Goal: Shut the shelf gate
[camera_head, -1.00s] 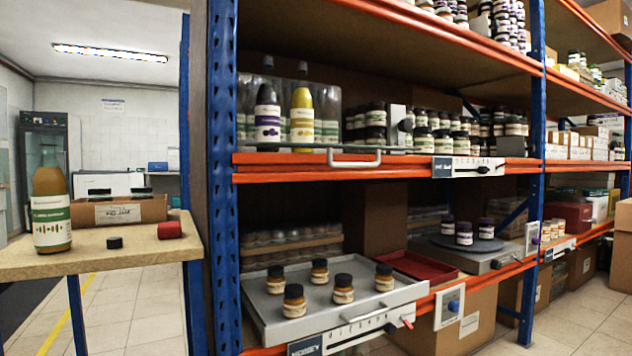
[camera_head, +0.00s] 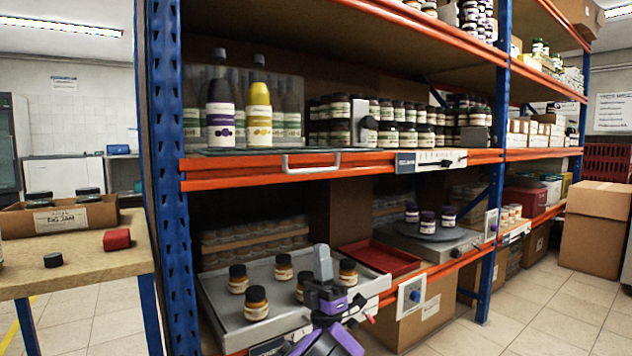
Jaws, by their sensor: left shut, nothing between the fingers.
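On the middle shelf a clear upright panel (camera_head: 293,90) shows behind two front bottles, one purple-labelled (camera_head: 221,125) and one yellow-labelled (camera_head: 258,125). I take it for part of the shelf gate, but its full outline is hard to tell. A pale bar handle (camera_head: 311,167) sits at the shelf's front edge, below and right of the bottles.
A grey tray (camera_head: 222,311) with several orange jars juts from the lower shelf, partly hidden by my gripper. A red tray (camera_head: 385,257) and round turntable (camera_head: 425,232) stand right of it. A wooden table (camera_head: 90,253) is at left. The right-hand floor (camera_head: 530,315) is clear.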

